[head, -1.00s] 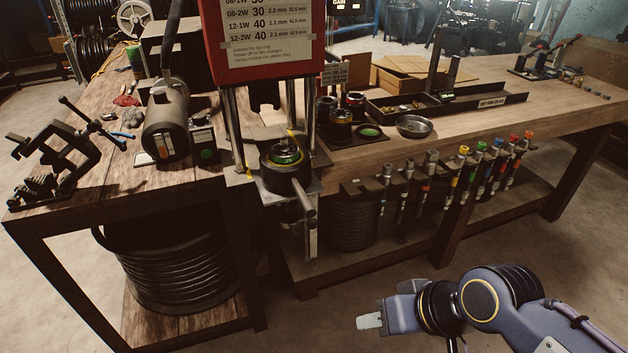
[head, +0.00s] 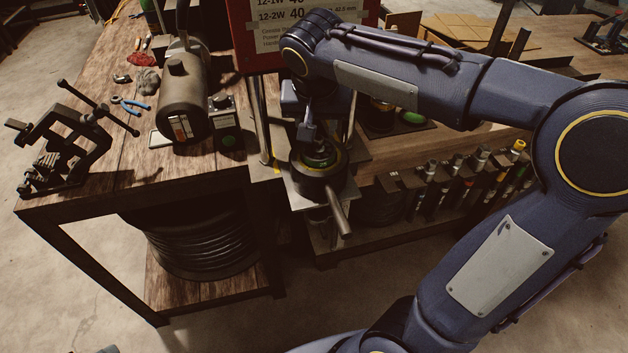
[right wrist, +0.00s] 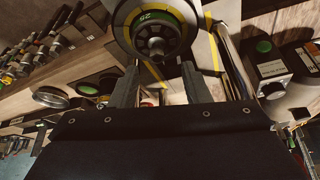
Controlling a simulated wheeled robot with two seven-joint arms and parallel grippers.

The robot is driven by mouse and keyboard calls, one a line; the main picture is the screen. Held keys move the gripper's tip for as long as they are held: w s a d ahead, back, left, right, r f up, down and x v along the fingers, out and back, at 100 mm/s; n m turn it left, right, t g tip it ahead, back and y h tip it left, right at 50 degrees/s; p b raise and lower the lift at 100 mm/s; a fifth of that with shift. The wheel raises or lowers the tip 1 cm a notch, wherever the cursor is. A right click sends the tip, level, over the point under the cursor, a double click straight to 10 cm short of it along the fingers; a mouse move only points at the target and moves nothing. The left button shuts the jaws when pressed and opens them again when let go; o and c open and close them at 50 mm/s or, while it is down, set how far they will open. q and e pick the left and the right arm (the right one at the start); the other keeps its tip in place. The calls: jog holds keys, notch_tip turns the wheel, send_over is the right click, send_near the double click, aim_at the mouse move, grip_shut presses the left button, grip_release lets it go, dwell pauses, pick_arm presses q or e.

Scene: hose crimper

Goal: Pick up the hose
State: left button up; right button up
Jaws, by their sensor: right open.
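A thick black hose coil (head: 205,240) lies on the shelf under the left bench. Several short, hose-like pieces with coloured ends (head: 470,175) hang in a rack along the right bench front. My right gripper (head: 308,128) is just above the round crimper head (head: 318,170), pointing down. In the right wrist view its two fingers (right wrist: 160,80) are apart, with nothing held between them. Beyond their tips shows the crimper's die ring (right wrist: 155,18), marked 25, with a dark stepped piece (right wrist: 157,45) in its centre. My left gripper is not in view.
The red press frame (head: 245,35) stands behind my right wrist. A grey motor (head: 182,95), a black clamp (head: 65,150) and blue pliers (head: 132,104) are on the left bench. The crimper handle (head: 340,212) sticks out forward. My right arm hides part of the right bench.

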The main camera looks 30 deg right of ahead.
aim_at(319, 138)
jog(key=x, duration=0.5)
jog(key=shift+d+p, duration=0.25)
jog(key=shift+p, duration=0.1)
jog(key=shift+r, duration=0.1)
grip_shut()
